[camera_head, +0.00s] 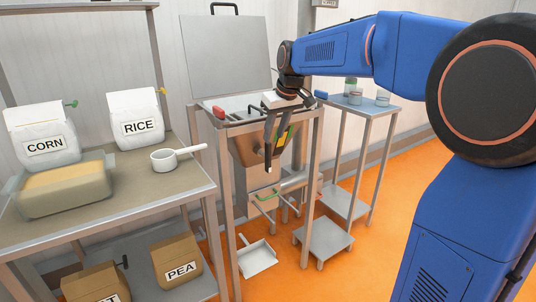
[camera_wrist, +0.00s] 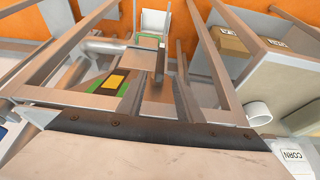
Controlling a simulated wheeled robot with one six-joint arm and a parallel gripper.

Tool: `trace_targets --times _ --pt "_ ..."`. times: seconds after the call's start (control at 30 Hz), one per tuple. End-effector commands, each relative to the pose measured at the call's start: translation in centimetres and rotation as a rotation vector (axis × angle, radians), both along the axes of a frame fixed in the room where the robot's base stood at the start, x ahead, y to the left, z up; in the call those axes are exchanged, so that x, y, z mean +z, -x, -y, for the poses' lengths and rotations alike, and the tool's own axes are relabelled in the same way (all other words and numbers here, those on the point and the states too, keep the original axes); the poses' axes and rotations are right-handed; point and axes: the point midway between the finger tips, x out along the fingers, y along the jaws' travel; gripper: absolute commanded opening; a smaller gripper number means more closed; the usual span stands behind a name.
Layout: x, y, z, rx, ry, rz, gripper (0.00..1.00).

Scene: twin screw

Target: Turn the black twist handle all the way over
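The machine is a steel frame (camera_head: 312,150) holding a brown hopper (camera_head: 243,150) under a raised grey lid (camera_head: 228,55). Contact and finger opening are unclear. In the wrist view the label (camera_wrist: 115,83) shows at left centre, and no handle is clearly between the fingers.
A table at left holds CORN (camera_head: 43,140) and RICE (camera_head: 138,122) bags, a bin (camera_head: 65,195) and a white pan (camera_head: 172,157). Below is a PEA box (camera_head: 178,262). A white scoop (camera_head: 257,258) lies low in front. A small table (camera_head: 375,108) with jars stands right. Orange floor is clear at right.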

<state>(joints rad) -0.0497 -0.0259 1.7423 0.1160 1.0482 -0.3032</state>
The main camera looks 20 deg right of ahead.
Motion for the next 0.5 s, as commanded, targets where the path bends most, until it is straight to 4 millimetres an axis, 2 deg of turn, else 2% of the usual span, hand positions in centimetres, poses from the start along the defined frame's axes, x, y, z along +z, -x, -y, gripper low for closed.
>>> trace_targets --times 0.2,0.5 --pt "-3.8 -1.4 -0.5 0.0 0.0 -0.004 0.33" --pt "-8.0 -3.1 -1.0 0.0 0.0 -0.001 0.33"
